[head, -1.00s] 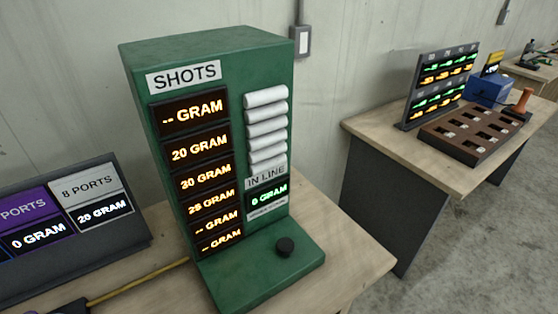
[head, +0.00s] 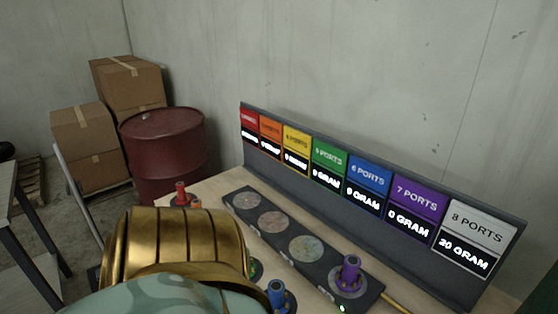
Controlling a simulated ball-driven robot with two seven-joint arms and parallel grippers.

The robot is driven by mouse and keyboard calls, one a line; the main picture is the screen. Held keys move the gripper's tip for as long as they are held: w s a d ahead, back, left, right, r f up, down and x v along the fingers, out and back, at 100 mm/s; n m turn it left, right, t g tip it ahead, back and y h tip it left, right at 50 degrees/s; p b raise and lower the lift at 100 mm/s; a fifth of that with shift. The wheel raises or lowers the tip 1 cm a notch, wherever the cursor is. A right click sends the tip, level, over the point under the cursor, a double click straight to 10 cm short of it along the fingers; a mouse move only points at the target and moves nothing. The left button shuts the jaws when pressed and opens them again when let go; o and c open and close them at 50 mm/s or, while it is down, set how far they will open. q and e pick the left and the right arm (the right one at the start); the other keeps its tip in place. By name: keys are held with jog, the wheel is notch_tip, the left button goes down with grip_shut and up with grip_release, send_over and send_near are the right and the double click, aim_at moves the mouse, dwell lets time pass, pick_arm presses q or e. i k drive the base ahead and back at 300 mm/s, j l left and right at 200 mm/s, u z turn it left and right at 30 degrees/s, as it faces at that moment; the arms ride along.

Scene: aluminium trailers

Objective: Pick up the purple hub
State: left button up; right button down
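The purple hub (head: 349,275) stands upright at the near right end of a long dark board (head: 313,276) with several round discs, on the wooden table. A small green light shows beside its base. A gold and teal part of my own body fills the lower left and hides part of the table. Neither of my grippers shows in the head view.
A blue hub (head: 278,295) stands left of the purple one. A red hub (head: 181,193) is farther back, partly hidden. A sign panel (head: 463,280) with coloured port labels runs behind the board. A red drum (head: 163,150) and cardboard boxes (head: 128,83) stand beyond.

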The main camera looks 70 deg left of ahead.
aim_at(348, 278)
jog(key=u, duration=2.15)
jog(key=j, duration=0.1)
